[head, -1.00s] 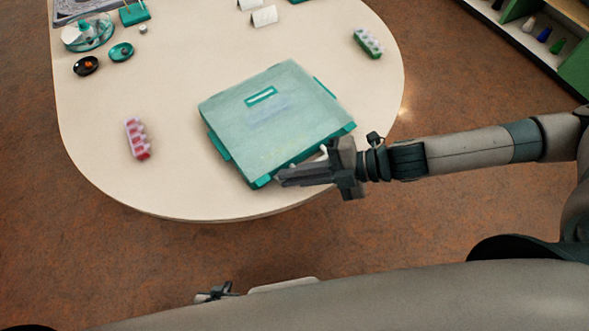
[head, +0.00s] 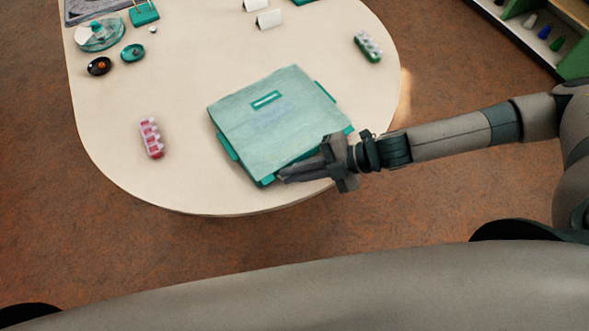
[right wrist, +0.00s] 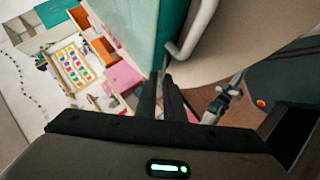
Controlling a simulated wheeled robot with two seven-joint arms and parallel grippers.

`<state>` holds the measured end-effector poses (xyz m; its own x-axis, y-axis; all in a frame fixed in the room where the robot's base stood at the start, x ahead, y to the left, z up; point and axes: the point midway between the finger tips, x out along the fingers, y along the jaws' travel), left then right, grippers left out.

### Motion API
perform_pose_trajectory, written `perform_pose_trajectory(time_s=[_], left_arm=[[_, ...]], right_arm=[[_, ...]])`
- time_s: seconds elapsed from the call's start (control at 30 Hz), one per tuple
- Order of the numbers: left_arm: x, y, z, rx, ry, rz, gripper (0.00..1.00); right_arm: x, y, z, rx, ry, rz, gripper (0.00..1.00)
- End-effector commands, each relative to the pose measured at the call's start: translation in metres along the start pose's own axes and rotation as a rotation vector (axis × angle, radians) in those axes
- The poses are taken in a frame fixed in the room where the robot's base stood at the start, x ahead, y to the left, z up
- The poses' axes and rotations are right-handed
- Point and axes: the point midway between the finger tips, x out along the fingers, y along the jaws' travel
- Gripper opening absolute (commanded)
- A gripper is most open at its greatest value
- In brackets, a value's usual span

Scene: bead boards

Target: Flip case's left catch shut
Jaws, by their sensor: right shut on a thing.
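The teal case (head: 240,118) lies closed on the table, turned at an angle, with a pale lid and a label frame on top. It also shows in the right wrist view (right wrist: 182,25), with its grey handle (right wrist: 197,32) beside the fingers. My right gripper (head: 283,177) is at the case's front left corner, by the left catch (head: 267,181). Its fingers are close together and shut on what seems to be that catch, mostly hidden by them. In the right wrist view, what looks like my left gripper (right wrist: 222,100) hangs low, its jaws unclear.
A pink bead block (head: 151,138) stands left of the case and a green-based one (head: 368,46) at the back right. The table (head: 185,185) is clear around the case.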

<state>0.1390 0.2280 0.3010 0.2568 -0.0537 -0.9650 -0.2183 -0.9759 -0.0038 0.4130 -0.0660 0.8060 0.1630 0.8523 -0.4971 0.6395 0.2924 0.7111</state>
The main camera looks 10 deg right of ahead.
Motion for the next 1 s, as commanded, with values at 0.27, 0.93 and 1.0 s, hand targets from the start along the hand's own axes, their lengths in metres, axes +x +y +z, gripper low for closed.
perform_pose_trajectory(time_s=[0.27, 0.93, 1.0], left_arm=[[0.0, 0.0, 0.0, 0.0, 0.001, 0.0, 0.0], [0.002, 0.0, -0.002, 0.0, 0.006, 0.0, 0.0], [0.002, 0.0, -0.004, 0.0, 0.01, 0.0, 0.0]], right_arm=[[0.0, -0.001, 0.001, 0.002, -0.001, -0.001, 0.28], [-0.013, 0.0, 0.002, -0.001, -0.003, 0.0, 0.28], [-0.021, 0.0, 0.002, -0.001, -0.003, 0.0, 0.28]])
